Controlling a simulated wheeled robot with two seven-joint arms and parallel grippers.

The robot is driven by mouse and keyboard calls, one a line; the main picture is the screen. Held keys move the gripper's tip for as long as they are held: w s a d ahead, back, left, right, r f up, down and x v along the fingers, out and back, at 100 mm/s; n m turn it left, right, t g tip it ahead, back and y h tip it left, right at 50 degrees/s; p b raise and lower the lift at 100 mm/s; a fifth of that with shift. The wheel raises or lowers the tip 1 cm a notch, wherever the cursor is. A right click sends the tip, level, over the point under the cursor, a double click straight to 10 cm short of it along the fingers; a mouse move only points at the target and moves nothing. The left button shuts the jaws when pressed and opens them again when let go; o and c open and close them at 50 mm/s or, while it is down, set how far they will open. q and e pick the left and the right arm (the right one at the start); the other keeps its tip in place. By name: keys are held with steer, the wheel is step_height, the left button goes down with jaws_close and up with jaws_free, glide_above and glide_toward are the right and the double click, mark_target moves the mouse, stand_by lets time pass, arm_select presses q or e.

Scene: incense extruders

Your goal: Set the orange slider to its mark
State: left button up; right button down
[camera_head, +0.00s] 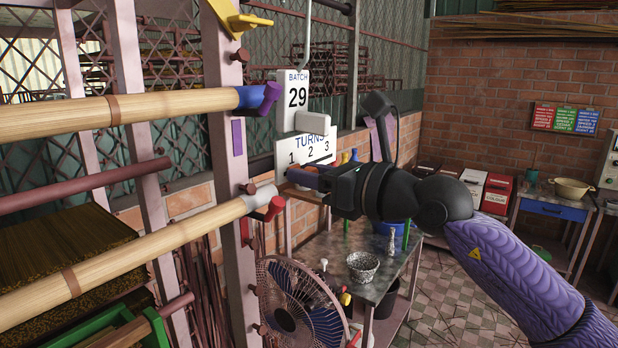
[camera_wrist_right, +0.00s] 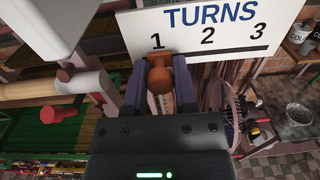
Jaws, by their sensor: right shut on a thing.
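The orange slider (camera_wrist_right: 158,76) is a knob between the two fingers of my right gripper (camera_wrist_right: 160,72) in the right wrist view. The gripper is shut on it. The knob sits just below the 1 on the white TURNS board (camera_wrist_right: 228,50), which carries 1, 2 and 3 above a dark line. A pale slotted strip shows below the knob, between the fingers. In the head view my right gripper (camera_head: 303,178) is at the lower left of the TURNS board (camera_head: 318,146) and largely hides the slider. My left gripper is not in view.
A white BATCH 29 sign (camera_head: 293,101) hangs above the TURNS board. Bamboo poles (camera_head: 150,245) with coloured ends reach in from the left. A fan (camera_head: 290,310) and a metal table (camera_head: 375,285) with a bowl stand below. The tiled floor at right is open.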

steer(key=shift+f, duration=0.1)
steer(key=c, duration=0.7)
jaws_free()
steer(key=shift+s+a, duration=0.1)
steer(key=shift+o, duration=1.4)
steer(key=shift+s+a, duration=0.1)
steer(key=shift+s, duration=0.1)
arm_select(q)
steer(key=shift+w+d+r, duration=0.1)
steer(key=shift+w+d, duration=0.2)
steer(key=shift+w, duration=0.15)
arm_select(e)
steer(key=shift+w, duration=0.15)
